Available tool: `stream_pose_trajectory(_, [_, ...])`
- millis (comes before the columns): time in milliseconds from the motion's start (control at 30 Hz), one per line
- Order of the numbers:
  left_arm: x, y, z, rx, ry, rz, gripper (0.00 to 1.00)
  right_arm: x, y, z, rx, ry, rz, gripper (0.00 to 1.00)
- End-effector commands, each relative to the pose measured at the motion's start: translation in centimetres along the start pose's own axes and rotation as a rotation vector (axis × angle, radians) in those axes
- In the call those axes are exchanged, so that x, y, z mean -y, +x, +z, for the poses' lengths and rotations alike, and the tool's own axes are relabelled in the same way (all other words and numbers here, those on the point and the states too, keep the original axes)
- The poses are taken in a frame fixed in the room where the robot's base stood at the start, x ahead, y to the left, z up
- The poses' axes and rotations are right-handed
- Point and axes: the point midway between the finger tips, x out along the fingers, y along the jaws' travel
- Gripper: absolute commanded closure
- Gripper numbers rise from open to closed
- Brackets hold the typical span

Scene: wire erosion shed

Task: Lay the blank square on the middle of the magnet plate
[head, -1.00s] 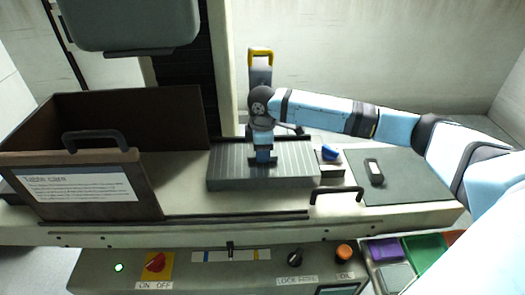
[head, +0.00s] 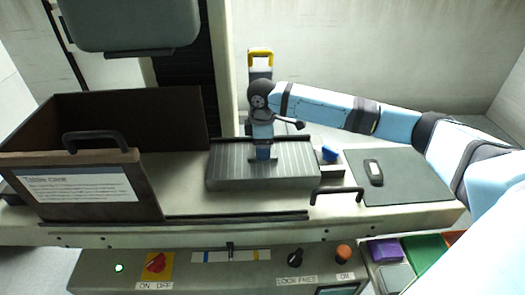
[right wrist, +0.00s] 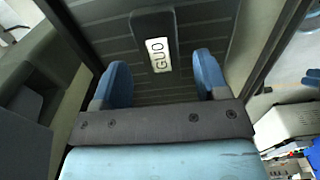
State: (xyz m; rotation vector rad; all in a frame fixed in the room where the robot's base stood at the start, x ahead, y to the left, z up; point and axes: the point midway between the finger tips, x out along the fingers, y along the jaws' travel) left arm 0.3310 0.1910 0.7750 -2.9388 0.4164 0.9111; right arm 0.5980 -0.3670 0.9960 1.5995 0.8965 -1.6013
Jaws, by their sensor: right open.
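The magnet plate (head: 220,178) is a grey ribbed block on the machine table; it also shows in the right wrist view (right wrist: 185,85). The blank (right wrist: 153,22), a dark oblong block with a white label, lies on the plate between my right fingers in the right wrist view. It looks roughly square to the ribs. My right gripper (head: 263,157) is over the plate's middle in the head view and hides the blank there. In the right wrist view its blue fingers (right wrist: 162,80) stand open, with gaps on both sides of the blank. My left gripper is not in view.
A brown box with a handle (head: 180,115) stands left of the plate. A small blue item (head: 329,154) sits right of it, by a black handle (head: 337,191). A dark labelled piece (head: 374,172) lies on the grey mat (head: 420,185). Coloured bins (head: 425,247) are at lower right.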

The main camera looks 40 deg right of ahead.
Motion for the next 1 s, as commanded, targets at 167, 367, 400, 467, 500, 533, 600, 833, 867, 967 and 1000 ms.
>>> stream_pose_trajectory(167, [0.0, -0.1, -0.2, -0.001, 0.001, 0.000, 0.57, -0.1, -4.2, -0.1, -0.003, 0.001, 0.002, 0.32])
stream_pose_trajectory(367, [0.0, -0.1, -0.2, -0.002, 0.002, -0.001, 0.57, -0.1, -7.9, 0.0, -0.002, 0.001, 0.001, 0.32])
stream_pose_trajectory(400, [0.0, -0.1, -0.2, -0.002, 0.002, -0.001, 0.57, -0.1, -8.3, -0.1, -0.002, 0.001, 0.001, 0.32])
stream_pose_trajectory(467, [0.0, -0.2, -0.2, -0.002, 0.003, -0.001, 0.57, 0.0, -8.9, 0.0, 0.000, 0.000, 0.000, 0.32])
stream_pose_trajectory(500, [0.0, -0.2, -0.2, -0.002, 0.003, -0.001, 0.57, 0.0, -9.2, 0.0, -0.001, 0.000, 0.000, 0.32])
stream_pose_trajectory(533, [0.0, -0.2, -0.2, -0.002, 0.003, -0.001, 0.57, 0.0, -9.4, 0.0, -0.001, 0.000, -0.001, 0.32])
stream_pose_trajectory(600, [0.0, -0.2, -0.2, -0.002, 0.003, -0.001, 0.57, 0.0, -9.7, 0.0, -0.001, 0.001, -0.001, 0.32])
stream_pose_trajectory(833, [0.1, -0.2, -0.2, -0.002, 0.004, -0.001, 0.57, 0.0, -9.8, 0.0, -0.001, 0.001, -0.001, 0.32])
stream_pose_trajectory(867, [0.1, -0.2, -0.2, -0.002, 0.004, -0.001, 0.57, 0.0, -9.8, 0.0, -0.001, 0.001, -0.001, 0.32])
stream_pose_trajectory(967, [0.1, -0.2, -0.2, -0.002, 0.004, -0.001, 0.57, 0.0, -9.8, 0.0, -0.001, 0.001, -0.001, 0.32])
stream_pose_trajectory(1000, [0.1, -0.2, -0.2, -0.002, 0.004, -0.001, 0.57, 0.0, -9.8, 0.0, 0.000, 0.001, -0.001, 0.32])
